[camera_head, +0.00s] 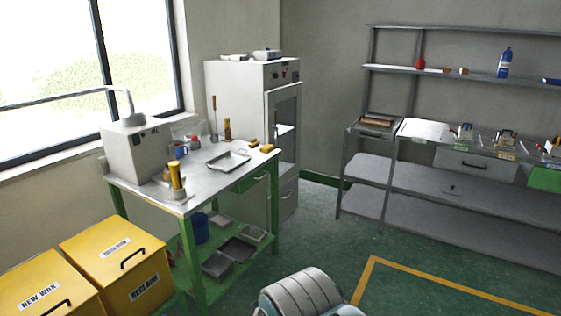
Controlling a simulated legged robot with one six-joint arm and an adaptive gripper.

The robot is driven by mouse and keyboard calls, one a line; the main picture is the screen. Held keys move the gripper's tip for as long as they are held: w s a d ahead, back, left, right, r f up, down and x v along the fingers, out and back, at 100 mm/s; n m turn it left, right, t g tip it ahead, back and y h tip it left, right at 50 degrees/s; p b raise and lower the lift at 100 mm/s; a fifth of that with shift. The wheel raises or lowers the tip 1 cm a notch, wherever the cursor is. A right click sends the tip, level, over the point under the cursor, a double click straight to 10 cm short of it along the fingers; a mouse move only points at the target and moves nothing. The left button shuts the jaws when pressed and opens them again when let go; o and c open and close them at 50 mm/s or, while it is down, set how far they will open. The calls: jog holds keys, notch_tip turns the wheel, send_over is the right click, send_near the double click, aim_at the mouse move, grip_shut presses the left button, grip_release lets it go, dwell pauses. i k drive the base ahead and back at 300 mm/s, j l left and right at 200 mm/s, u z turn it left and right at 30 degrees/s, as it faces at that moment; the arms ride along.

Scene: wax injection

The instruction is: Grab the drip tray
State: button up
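A shallow grey metal tray (243,154), which looks like the drip tray, lies flat on top of the green-framed workbench (197,183), towards its right side. It looks empty. More dark, shallow trays (216,265) sit on the bench's lower shelf, so I cannot be sure which one is the drip tray. My gripper is not in view; only a rounded grey part, probably my own body, shows at the bottom edge.
A white box machine (134,152), a blue mug (180,150) and yellow-handled tools (176,176) share the bench. Yellow wax bins (103,254) stand front left. A white cabinet (245,85) stands behind, and shelving (450,190) stands right. Green floor (330,235) is clear between.

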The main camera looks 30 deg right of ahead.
aim_at(227, 162)
jog(key=z, duration=0.5)
jog(key=i+l, duration=0.25)
jog(key=i, duration=0.35)
jog(key=i+l+u, duration=0.15)
jog(key=i, duration=0.45)
jog(key=i+l, duration=0.45)
jog(key=i, duration=0.15)
jog(key=i+l+u, duration=0.1)
jog(key=i+l, duration=0.25)
jog(key=i, duration=0.25)
jog(key=i+l, duration=0.35)
jog(key=i, duration=0.2)
jog(key=i+u, duration=0.05)
